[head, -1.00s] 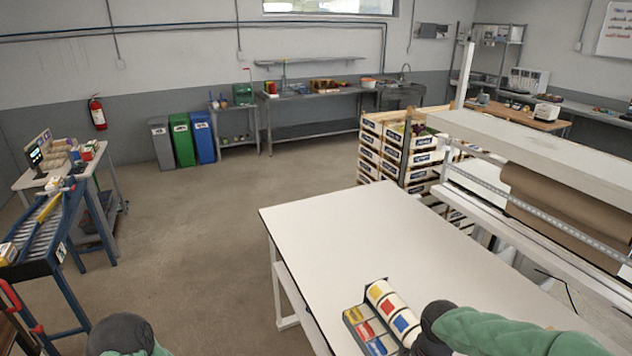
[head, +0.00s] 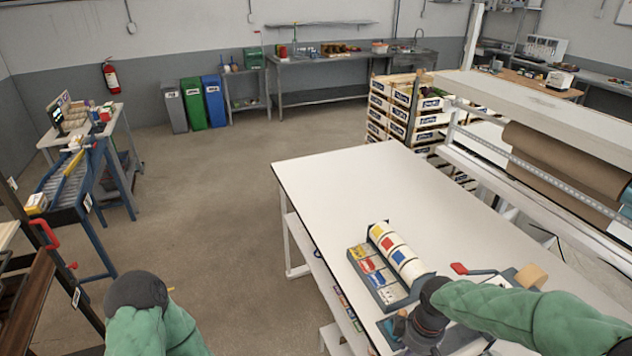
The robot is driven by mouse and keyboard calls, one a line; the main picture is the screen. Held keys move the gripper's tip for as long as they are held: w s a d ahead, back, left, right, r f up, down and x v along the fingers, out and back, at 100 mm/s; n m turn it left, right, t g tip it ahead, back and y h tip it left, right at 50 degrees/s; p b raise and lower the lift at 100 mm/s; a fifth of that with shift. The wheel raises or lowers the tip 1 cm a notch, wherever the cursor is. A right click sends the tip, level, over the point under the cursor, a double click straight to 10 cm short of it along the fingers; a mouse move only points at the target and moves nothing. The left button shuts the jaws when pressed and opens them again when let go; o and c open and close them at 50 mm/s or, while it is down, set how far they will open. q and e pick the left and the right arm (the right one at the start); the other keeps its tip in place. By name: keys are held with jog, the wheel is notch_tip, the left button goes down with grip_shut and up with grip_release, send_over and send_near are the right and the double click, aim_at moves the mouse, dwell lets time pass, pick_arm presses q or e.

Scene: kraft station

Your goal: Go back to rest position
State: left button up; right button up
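My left arm comes in at the bottom left with a green sleeve and a dark rounded joint. My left gripper is not in view. My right arm, also green-sleeved, comes in from the lower right and reaches over the front of the white table (head: 340,180). A dark part at its end (head: 418,326) hangs beside the label holder; its fingers cannot be made out, so I cannot tell whether it is open or shut.
A holder with coloured label rolls (head: 396,252) and a red-handled device (head: 460,268) stand on the table near my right arm. A roller conveyor (head: 75,178) is at left. A brown paper roll (head: 560,165) is at right.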

jog(key=s+a+f+m+y+b, duration=0.1)
jog(key=s+a+f+m+b, duration=0.2)
jog(key=f, duration=0.9)
jog(key=s+a+f+m+y+b, duration=0.1)
jog(key=s+a+f+m+b, duration=0.3)
jog(key=f, duration=0.8)
jog(key=s+a+f+m+y+b, duration=0.1)
jog(key=s+a+f+m+b, duration=0.3)
jog(key=f, duration=0.8)
jog(key=shift+s+a+f, duration=0.2)
jog(key=shift+s+a, duration=0.15)
jog(key=shift+a, duration=0.4)
